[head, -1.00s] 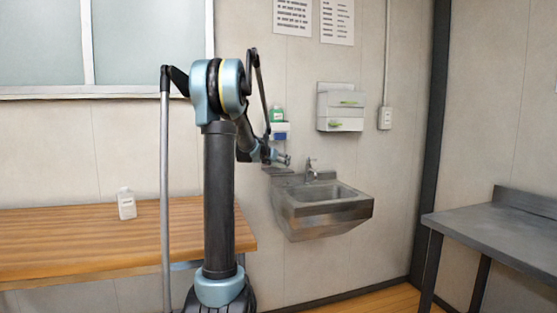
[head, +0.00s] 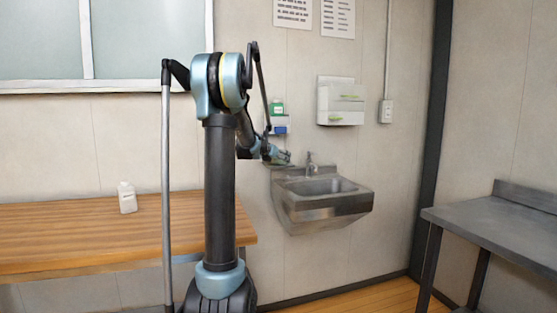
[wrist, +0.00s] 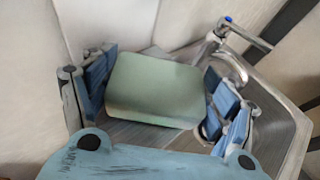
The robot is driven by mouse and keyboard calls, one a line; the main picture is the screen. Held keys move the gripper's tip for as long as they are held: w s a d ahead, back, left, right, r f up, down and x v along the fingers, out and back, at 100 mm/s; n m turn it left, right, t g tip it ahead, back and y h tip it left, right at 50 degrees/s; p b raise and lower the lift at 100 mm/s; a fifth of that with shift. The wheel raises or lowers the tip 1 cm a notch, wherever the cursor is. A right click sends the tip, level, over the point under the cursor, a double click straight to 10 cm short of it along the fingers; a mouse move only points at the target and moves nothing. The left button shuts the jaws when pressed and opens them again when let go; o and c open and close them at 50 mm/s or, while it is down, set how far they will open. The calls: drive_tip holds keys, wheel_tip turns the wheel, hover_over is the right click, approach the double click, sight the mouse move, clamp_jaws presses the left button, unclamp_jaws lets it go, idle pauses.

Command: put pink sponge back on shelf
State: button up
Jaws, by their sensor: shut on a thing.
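My gripper (wrist: 158,95) is shut on a pale green, block-shaped sponge (wrist: 153,88), with blue-padded fingers on its left and right sides. In the head view my gripper (head: 282,158) is small, at the left back corner of the steel sink (head: 325,208), below a small wall shelf (head: 279,131). The shelf carries a green bottle (head: 276,107) and a blue item (head: 281,129). I see no pink sponge; the held one looks green. Whether it touches the sink's back ledge is unclear.
The faucet (wrist: 232,62) stands close to the right of my gripper. A white wall dispenser (head: 340,104) hangs above the sink. A wooden table (head: 70,235) with a white bottle (head: 127,198) is at left, a steel table (head: 495,228) at right.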

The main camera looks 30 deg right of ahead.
drive_tip(key=shift+f, duration=0.25)
drive_tip(key=o, duration=0.9)
drive_tip(key=shift+v, duration=6)
